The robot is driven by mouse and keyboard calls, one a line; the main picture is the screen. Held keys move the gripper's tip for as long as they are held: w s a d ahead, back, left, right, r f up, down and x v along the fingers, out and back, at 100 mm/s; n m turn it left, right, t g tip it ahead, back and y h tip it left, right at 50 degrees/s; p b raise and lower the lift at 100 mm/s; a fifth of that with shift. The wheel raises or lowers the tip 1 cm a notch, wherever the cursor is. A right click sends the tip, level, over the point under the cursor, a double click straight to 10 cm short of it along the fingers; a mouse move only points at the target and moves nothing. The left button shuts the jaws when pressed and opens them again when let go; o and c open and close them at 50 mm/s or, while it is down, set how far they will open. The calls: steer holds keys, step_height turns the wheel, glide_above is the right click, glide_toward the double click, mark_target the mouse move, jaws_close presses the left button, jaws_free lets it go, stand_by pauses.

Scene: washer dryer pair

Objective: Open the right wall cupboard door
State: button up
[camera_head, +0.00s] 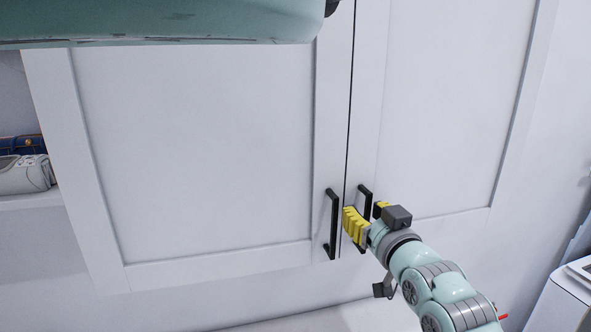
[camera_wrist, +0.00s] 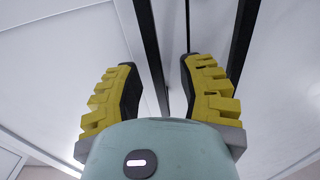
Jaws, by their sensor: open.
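The right wall cupboard door (camera_head: 455,100) is white and looks shut, with a narrow dark gap beside the left door. Its black bar handle (camera_head: 365,191) is upright near the door's lower left corner. My gripper (camera_head: 367,216) is at this handle with its yellow fingers open. One finger is left of the handle and the other shows to its right, so the bar appears to pass between them. In the wrist view, a dark bar (camera_wrist: 149,45) runs between the spread fingers of my gripper (camera_wrist: 158,82), nearer the left one. I cannot tell whether either finger touches it.
The left door (camera_head: 195,150) has a matching black handle (camera_head: 332,225) close to my left finger. In the wrist view a second dark bar (camera_wrist: 243,40) is just outside the right finger. An open shelf (camera_head: 30,200) is at far left; a white appliance (camera_head: 562,305) stands lower right.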

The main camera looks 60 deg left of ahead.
steer(key=shift+c, duration=0.3)
jaws_close()
stand_by(0.3)
